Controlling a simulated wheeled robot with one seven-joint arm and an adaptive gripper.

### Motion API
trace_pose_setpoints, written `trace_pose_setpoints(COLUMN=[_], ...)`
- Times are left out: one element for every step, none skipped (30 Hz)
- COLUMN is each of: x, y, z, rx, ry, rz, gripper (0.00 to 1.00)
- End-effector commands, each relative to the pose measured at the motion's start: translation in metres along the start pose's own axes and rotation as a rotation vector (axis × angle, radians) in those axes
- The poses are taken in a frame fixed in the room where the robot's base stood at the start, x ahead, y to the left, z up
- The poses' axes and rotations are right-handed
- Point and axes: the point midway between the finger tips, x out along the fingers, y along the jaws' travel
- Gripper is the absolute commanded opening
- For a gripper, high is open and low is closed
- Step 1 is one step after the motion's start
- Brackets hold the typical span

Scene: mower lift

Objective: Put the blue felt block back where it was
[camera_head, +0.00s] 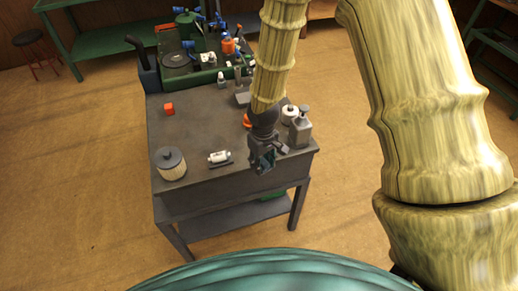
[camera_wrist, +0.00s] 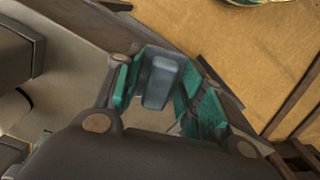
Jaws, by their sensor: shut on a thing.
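My gripper (camera_head: 262,158) is over the front right part of the dark workbench (camera_head: 200,130), near its front edge. In the wrist view a blue-grey block (camera_wrist: 157,82), which looks like the blue felt block, sits between the teal finger pads of my gripper (camera_wrist: 165,88). The fingers are shut on it. In the head view the block is not clearly told apart from the dark fingers. I cannot tell how high it is above the bench top.
On the bench stand a ribbed filter (camera_head: 171,166), a small white cylinder (camera_head: 219,157), an orange-red block (camera_head: 169,108), a grey bottle (camera_head: 300,130) and a white round part (camera_head: 289,113). A green machine (camera_head: 200,72) fills the back. The left middle is clear.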

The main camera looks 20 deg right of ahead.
Motion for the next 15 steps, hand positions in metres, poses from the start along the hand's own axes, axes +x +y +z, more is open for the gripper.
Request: trace_pose_setpoints(x=[-0.001,-0.003,-0.004,-0.005,-0.006,-0.008,-0.009,-0.010,-0.012,-0.013,-0.014,-0.016,-0.017,-0.018,-0.019], y=[0.001,0.002,0.002,0.001,0.001,0.001,0.000,0.000,-0.001,-0.002,-0.002,-0.003,-0.004,-0.005,-0.006], z=[0.006,0.009,0.013,0.016,0.019,0.022,0.025,0.028,0.032,0.035,0.037,0.041,0.043,0.046,0.050], rx=[-0.065,-0.112,-0.174,-0.221,-0.268,-0.332,-0.381,-0.428,-0.492,-0.540,-0.588,-0.652,-0.699,-0.748,-0.812], ry=[0.001,0.002,0.001,0.001,0.001,0.001,0.001,0.001,0.001,0.001,0.001,0.001,0.002,0.002,0.002], rz=[0.000,0.000,0.000,-0.001,0.000,0.000,0.000,0.000,0.000,0.000,0.000,0.000,0.000,0.000,-0.001], gripper=[0.09,0.09,0.09,0.09,0.09,0.09,0.09,0.09,0.09,0.09,0.09,0.09,0.09,0.09,0.09])
